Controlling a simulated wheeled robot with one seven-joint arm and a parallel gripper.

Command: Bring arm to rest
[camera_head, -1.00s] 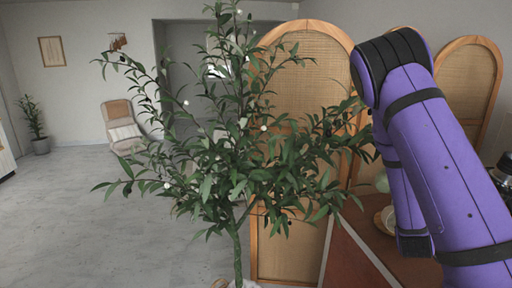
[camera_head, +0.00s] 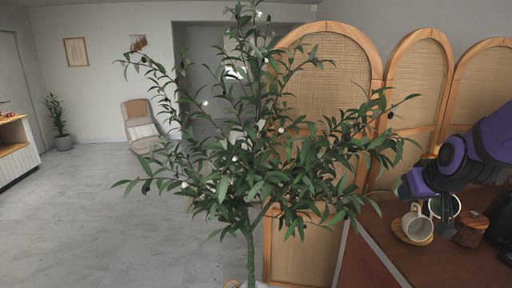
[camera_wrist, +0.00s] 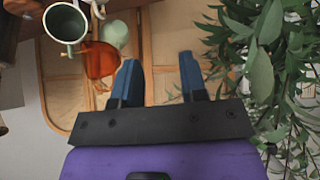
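My purple arm reaches in from the right edge of the head view, over a brown cart top (camera_head: 376,246). Its dark end, my gripper, hangs near the cups there, but the fingers are too small to read. In the wrist view my gripper (camera_wrist: 158,62) shows two blue fingers spread apart with nothing between them. A pale mug (camera_head: 418,226) is by a wooden saucer (camera_head: 401,232), just left of my gripper. A greenish cup (camera_wrist: 64,24) is in the upper left of the wrist view, apart from the fingers.
A leafy potted tree (camera_head: 240,165) stands in front of me; its leaves (camera_wrist: 265,50) are close right of the fingers. Rattan screens (camera_head: 325,80) stand behind. A wooden jar (camera_head: 470,230) and an orange object (camera_wrist: 98,60) are near the cups. Floor at left (camera_head: 110,215) is clear.

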